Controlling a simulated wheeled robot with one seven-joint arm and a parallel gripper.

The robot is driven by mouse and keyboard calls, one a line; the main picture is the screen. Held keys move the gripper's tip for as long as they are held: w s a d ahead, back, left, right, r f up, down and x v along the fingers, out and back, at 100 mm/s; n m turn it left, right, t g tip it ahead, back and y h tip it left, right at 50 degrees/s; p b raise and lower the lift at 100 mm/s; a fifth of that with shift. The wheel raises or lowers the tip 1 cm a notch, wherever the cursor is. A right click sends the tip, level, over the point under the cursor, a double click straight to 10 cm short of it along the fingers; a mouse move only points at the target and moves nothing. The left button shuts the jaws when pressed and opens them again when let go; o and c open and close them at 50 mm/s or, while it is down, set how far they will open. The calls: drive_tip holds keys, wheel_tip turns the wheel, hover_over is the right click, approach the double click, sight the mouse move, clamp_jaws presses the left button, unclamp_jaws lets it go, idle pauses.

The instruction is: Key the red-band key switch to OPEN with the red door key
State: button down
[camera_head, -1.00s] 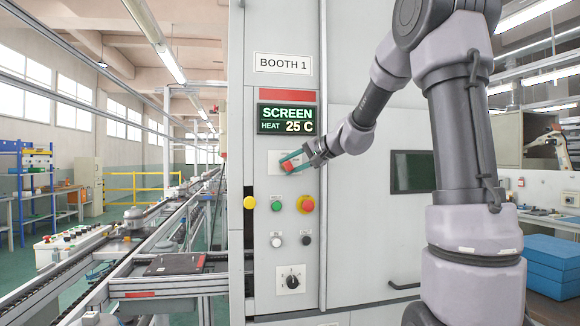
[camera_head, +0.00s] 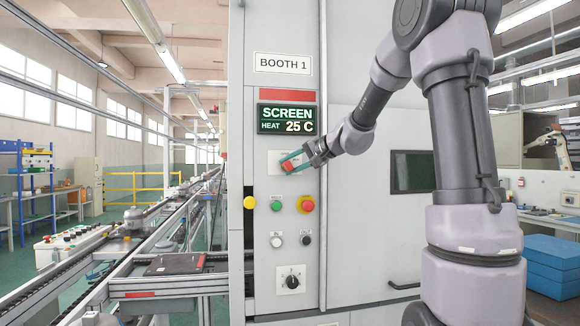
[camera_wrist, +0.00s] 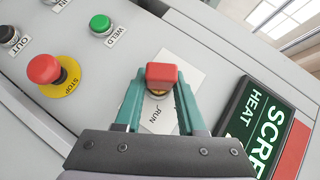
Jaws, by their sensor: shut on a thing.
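The red door key (camera_wrist: 162,75) is a red block held between the teal fingers of my gripper (camera_wrist: 160,98). Its brass-coloured lower part meets the key switch on its white plate (camera_wrist: 186,66), where the word RUN is readable. The OPEN mark is not readable. In the head view my gripper (camera_head: 294,161) is at the white switch plate (camera_head: 274,158) on the booth panel, shut on the red key (camera_head: 288,165). The switch itself is mostly hidden behind the key and fingers.
Below the plate are a green button (camera_head: 276,206) and a red stop button on yellow (camera_head: 306,204). A screen (camera_head: 286,119) reading SCREEN, HEAT 25 C is above. A yellow knob (camera_head: 249,203) is at the panel's left edge. A conveyor (camera_head: 170,265) runs at left.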

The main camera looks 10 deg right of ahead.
drive_tip(key=shift+a+r+n+h, duration=0.1)
drive_tip(key=shift+a+n+h, duration=0.05)
drive_tip(key=shift+n+h, duration=0.4)
drive_tip(key=shift+n+g+h, duration=0.5)
drive_tip(key=shift+n+h, duration=0.15)
drive_tip(key=shift+h, duration=0.9)
